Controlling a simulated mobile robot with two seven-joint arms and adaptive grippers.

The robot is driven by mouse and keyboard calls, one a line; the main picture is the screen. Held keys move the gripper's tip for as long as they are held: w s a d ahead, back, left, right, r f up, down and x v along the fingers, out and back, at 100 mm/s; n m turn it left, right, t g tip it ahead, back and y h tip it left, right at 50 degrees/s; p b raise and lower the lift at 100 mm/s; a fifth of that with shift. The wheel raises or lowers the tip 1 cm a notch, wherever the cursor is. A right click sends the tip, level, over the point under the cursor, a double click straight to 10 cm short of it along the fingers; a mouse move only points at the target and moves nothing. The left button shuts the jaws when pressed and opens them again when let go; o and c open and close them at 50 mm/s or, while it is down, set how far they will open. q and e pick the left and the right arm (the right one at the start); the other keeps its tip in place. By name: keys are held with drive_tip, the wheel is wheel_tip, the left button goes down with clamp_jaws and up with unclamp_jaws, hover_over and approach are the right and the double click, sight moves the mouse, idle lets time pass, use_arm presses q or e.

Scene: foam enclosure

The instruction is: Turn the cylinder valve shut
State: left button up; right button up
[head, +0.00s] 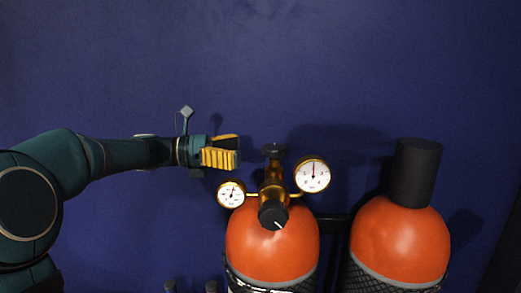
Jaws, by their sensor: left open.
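The left orange cylinder (272,245) stands at the lower middle of the head view with a brass valve and regulator (272,188) on top. A dark handwheel (274,150) sits at the top of the valve. A black knob (273,215) with a white mark faces me at the front. A small gauge (231,194) is on its left and a larger gauge (312,175) on its right. My left gripper (235,152), with yellow ribbed pads, is open and empty, left of the handwheel and apart from it. My right gripper is not in view.
A second orange cylinder (400,241) with a tall black cap (415,171) stands to the right. A dark blue wall (270,60) is behind. Two small dark posts (210,286) show at the bottom edge. The space above the cylinders is clear.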

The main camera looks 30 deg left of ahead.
use_arm(q)
drive_tip(key=v, duration=0.3)
drive_tip(key=shift+s+a, duration=0.2)
drive_tip(key=shift+a, duration=0.1)
drive_tip(key=shift+f, duration=0.1)
idle(0.3)
